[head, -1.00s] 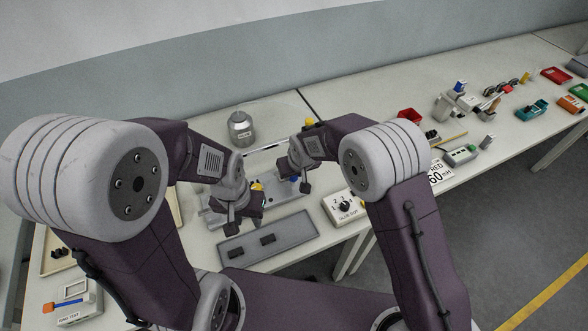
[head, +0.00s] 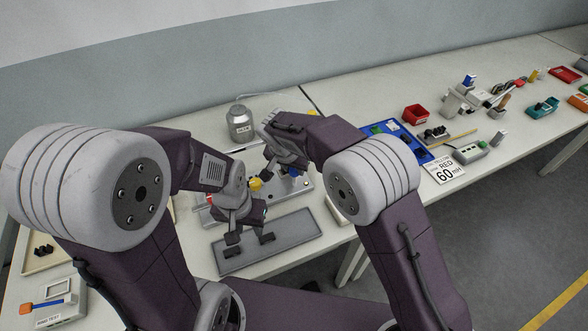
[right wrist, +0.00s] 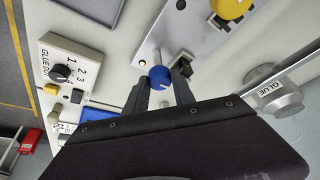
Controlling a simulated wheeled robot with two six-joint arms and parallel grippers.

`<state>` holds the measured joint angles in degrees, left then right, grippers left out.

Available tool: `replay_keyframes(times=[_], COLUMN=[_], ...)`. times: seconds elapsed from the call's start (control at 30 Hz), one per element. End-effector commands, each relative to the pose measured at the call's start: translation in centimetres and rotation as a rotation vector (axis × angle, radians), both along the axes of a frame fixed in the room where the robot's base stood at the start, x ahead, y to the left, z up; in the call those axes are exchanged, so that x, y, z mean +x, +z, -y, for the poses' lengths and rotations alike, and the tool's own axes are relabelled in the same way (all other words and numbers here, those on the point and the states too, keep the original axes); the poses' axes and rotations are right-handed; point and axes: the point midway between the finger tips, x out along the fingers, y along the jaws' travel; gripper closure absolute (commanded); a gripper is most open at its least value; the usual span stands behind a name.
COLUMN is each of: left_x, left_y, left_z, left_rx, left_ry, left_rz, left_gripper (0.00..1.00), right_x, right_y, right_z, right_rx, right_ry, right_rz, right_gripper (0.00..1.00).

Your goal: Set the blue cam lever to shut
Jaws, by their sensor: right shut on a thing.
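The blue cam lever (right wrist: 160,77) shows in the right wrist view as a short round blue piece on a grey metal plate (right wrist: 185,32). My right gripper (right wrist: 162,88) is shut on it, one dark finger at each side. In the head view my right gripper (head: 288,165) is over the plate (head: 298,190), and a bit of blue shows beside its fingers. The lever's set position cannot be read. My left gripper (head: 240,236) hangs over the plate's front left and the grey tray; its jaw gap is not clear.
A yellow knob (right wrist: 230,7) is on the same plate. A grey tray (head: 300,229) with dark blocks lies in front. The glue jar (head: 240,122) stands behind. A white dial box (right wrist: 72,68) and a blue tray (head: 420,153) are to the right.

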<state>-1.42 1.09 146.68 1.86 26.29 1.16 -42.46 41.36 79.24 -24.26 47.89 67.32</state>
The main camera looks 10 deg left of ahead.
Motion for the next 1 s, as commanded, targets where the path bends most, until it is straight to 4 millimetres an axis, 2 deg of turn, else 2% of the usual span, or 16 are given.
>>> replay_keyframes(times=[0.57, 0.6, 0.67, 1.0], left_x=[0.0, 0.0, 0.01, 0.0], left_y=[-0.16, -0.16, -0.16, -0.19], left_z=[0.0, 0.0, 0.0, 0.0], left_rx=[0.0, 0.0, 0.0, 0.0], left_ry=[0.0, 0.0, 0.0, 0.0], left_rz=[0.0, 0.0, 0.0, 0.0], left_gripper=[0.64, 0.64, 0.64, 0.64], right_x=[-0.06, -0.06, -0.05, -0.13], right_y=[-0.04, -0.04, -0.05, 0.28], right_z=[-0.02, -0.02, -0.02, -0.06], right_rx=[0.0, 0.0, 0.0, 0.001], right_ry=[-0.03, -0.03, -0.03, -0.029], right_rz=[-0.002, -0.002, -0.002, -0.001], right_gripper=[1.0, 0.64, 0.48, 0.48])
